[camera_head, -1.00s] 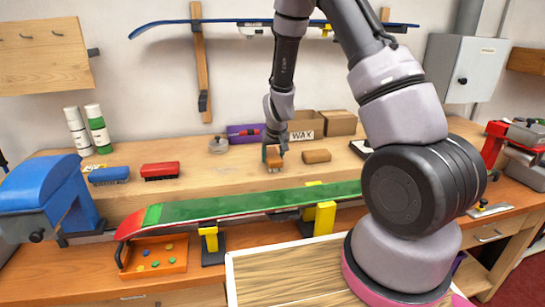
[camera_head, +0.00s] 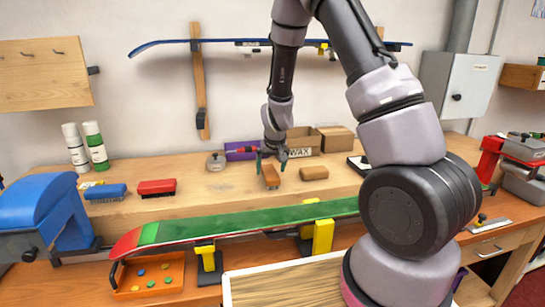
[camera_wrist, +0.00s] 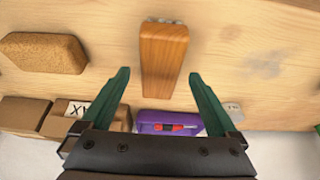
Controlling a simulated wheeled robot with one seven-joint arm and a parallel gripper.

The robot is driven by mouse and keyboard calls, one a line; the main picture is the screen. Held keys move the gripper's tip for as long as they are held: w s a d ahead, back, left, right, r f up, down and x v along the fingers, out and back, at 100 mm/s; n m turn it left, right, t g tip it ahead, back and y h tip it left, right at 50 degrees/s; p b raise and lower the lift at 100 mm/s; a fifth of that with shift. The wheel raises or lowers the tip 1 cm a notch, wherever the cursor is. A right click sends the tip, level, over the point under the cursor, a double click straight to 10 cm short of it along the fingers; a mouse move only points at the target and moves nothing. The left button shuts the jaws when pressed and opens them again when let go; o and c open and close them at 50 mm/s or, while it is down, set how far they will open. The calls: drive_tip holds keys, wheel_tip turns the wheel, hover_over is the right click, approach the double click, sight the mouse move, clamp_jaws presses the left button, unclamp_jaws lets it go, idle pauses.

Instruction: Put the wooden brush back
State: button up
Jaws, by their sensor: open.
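The wooden brush (camera_head: 271,177) is an orange-brown block lying on the raised wooden shelf, left of a cork block. In the wrist view the brush (camera_wrist: 163,60) lies beyond my fingertips, lengthwise between their lines, with no finger touching it.
The cork block (camera_head: 314,173) is close on the right. A red brush (camera_head: 156,187) and a blue brush (camera_head: 106,192) lie left. A purple box (camera_head: 241,151) and cardboard WAX box (camera_head: 300,143) stand behind. A green-based ski (camera_head: 240,220) is clamped in front.

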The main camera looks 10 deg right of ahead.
drive_tip(key=s+d+r+m+y, duration=0.1)
drive_tip(key=s+d+r+y, duration=0.1)
drive_tip(key=s+r, duration=0.8)
drive_tip(key=s+d+r+m+y, duration=0.15)
drive_tip(key=s+r, duration=0.35)
drive_tip(key=r, duration=1.2)
drive_tip(key=s+d+r+m+t, duration=0.1)
drive_tip(key=s+r, duration=0.2)
drive_tip(key=s, duration=0.3)
drive_tip(key=s+d+r+t+h, duration=0.1)
drive_tip(key=s+r, duration=0.2)
drive_tip(key=s, duration=0.4)
drive_tip(key=shift+s+d+r+m, duration=0.15)
drive_tip(key=shift+s+r+m, duration=0.1)
drive_tip(key=shift+r+m, duration=0.1)
drive_tip(key=shift+h, duration=0.25)
